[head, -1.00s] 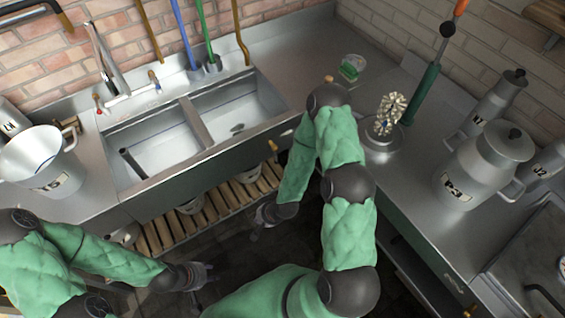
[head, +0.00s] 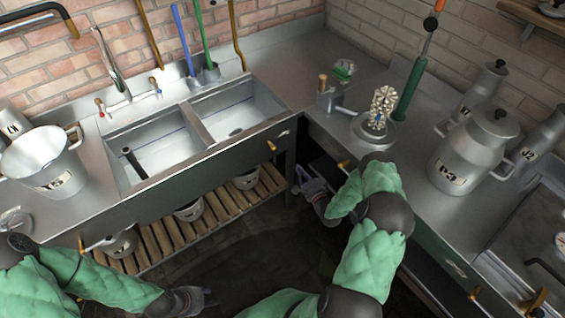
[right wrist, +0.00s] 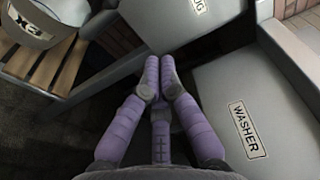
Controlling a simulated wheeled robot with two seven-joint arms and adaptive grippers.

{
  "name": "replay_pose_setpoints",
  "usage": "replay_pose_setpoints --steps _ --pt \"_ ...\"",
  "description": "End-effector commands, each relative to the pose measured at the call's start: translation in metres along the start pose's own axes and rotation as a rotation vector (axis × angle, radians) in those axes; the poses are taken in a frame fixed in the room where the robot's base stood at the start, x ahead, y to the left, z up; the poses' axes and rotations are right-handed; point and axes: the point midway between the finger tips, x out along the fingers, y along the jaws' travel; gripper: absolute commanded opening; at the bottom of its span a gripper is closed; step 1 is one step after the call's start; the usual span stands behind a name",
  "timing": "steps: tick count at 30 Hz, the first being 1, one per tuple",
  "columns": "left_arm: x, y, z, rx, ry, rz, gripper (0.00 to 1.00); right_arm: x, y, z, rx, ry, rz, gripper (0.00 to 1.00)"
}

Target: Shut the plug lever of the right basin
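The right basin (head: 240,110) is an open steel sink with a drain showing at its bottom. On the front panel below it, a small lever with an orange-brass knob (head: 271,146) sticks out beside a pale label (head: 284,133). My right gripper (head: 312,187) is low by the inner corner, right of and below that knob, and apart from it. In the right wrist view its purple fingers (right wrist: 160,68) lie together with nothing seen between them. A label ending in "UG" (right wrist: 200,6) shows at the top there; no lever is visible. My left gripper (head: 195,299) is at bottom left, its fingers unclear.
The left basin (head: 160,150) adjoins the right one. A slatted shelf (head: 215,205) with several buckets runs below. A panel marked "WASHER" (right wrist: 247,130) stands close right of my right gripper. A milk churn (head: 470,155) stands on the right counter. The floor in front is open.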

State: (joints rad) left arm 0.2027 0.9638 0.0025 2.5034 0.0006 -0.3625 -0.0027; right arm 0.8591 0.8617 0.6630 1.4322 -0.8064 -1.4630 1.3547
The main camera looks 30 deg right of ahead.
Motion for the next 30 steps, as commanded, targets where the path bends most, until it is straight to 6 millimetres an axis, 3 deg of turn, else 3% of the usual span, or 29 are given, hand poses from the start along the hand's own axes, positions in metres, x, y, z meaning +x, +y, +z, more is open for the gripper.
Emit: replay_pose_setpoints --steps 14,30 --pt "0.003 -0.001 0.000 0.000 0.000 0.000 0.40 0.009 0.000 0.000 -0.001 -0.001 -0.003 0.00" --pt "0.029 -0.010 -0.001 0.000 0.000 0.000 0.40 0.103 0.001 0.001 -0.001 -0.002 -0.004 0.00"
